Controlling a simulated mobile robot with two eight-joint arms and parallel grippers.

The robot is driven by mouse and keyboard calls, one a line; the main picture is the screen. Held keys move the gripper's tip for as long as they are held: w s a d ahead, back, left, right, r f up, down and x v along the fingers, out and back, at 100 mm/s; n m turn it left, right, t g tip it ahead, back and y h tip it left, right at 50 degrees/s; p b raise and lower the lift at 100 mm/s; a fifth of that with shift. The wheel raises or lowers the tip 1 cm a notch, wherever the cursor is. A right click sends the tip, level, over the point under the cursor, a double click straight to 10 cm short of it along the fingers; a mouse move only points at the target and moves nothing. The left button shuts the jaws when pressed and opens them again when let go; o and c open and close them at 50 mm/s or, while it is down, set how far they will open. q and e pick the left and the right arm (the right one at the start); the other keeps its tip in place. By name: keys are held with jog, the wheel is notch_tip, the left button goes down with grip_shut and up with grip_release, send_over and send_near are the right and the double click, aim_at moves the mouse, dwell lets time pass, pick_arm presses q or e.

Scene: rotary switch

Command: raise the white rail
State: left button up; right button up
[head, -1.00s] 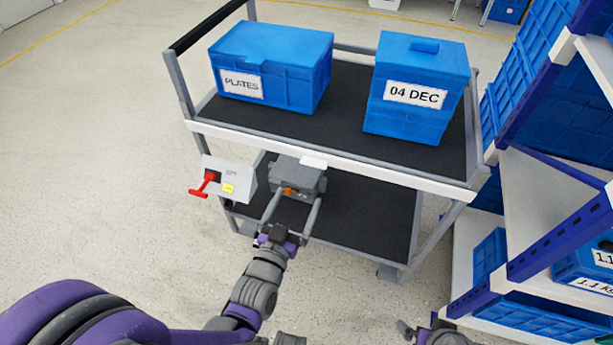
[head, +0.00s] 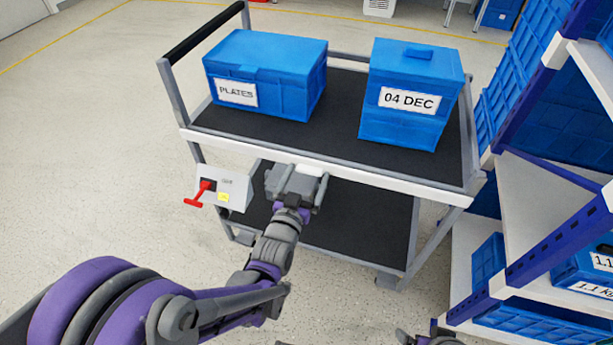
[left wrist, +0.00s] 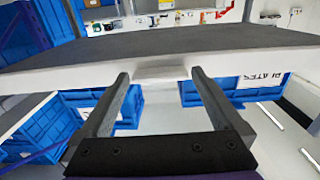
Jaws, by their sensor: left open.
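The white rail (head: 345,177) runs along the front edge of the cart's upper deck, and its height looks level with that deck. In the left wrist view the white rail (left wrist: 60,78) crosses the picture, with a small white tab (left wrist: 162,73) on it. My left gripper (head: 303,172) is open just in front of the rail, left of its middle. In the left wrist view the fingertips (left wrist: 161,73) lie on either side of the tab; contact cannot be told. A grey box with a red rotary handle (head: 204,188) hangs at the cart's left. My right gripper (head: 430,336) shows only partly at the bottom edge.
On the upper deck (head: 345,130) stand a blue PLATES crate (head: 265,75) and a blue 04 DEC crate (head: 411,97). The dark lower shelf (head: 365,225) is empty where visible. A rack (head: 550,190) with blue crates stands close on the right. The floor at left is clear.

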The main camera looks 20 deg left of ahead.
aim_at(307, 157)
pick_arm(q)
grip_shut()
notch_tip(307, 157, up, 7)
jog(key=p, duration=0.4)
jog(key=shift+p, duration=0.35)
grip_release()
jog(key=s, duration=1.1)
jog(key=shift+a, duration=0.2)
jog(key=shift+w, duration=0.1)
